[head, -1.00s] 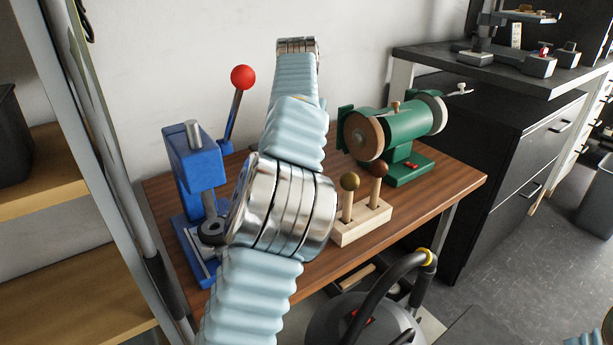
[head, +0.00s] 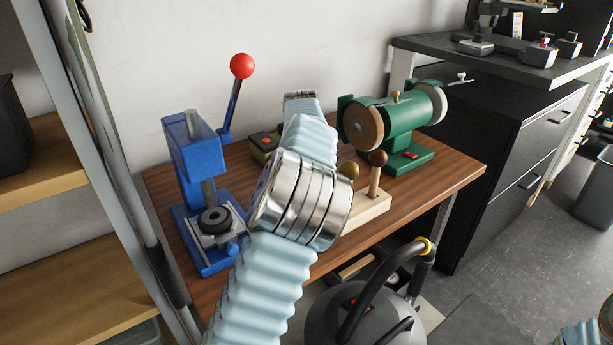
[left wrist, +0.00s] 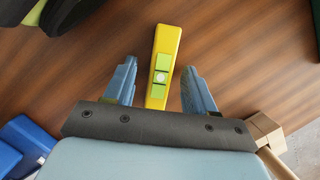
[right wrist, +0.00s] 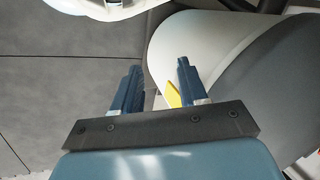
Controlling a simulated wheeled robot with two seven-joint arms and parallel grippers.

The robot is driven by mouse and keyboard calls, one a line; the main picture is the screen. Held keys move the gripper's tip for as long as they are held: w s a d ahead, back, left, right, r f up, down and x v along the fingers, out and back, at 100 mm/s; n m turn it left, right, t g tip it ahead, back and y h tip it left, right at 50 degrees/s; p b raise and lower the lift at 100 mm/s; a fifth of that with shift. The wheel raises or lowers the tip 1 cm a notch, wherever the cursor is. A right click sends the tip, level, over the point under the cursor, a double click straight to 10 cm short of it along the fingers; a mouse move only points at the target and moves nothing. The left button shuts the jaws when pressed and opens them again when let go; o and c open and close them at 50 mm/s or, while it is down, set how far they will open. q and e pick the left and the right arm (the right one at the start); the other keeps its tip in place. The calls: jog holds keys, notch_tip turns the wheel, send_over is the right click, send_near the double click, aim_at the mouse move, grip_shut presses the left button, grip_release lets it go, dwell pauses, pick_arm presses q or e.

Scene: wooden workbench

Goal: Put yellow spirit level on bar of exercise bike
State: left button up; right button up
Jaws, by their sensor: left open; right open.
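The yellow spirit level (left wrist: 162,65), with green vials, lies on the wooden bench in the left wrist view. My left gripper (left wrist: 158,70) is open, with one finger on each side of the level's near part and visible gaps on both sides. In the head view my left arm hides the level and the left fingers. My right gripper (right wrist: 160,68) is open and empty, away from the bench over a grey floor and a white and grey rounded body. A small yellow patch (right wrist: 172,95) shows beyond its fingers. I cannot make out an exercise bike or its bar.
A blue press (head: 198,190) with a red-knobbed lever stands left on the bench (head: 425,190). A green grinder (head: 395,120) is at back right, a wooden block with knobbed handles (head: 370,208) in front, and a green-black device (head: 263,143) behind. A vacuum cleaner (head: 350,315) stands below.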

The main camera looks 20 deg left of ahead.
pick_arm(q)
grip_shut()
jog(key=shift+r, duration=0.15)
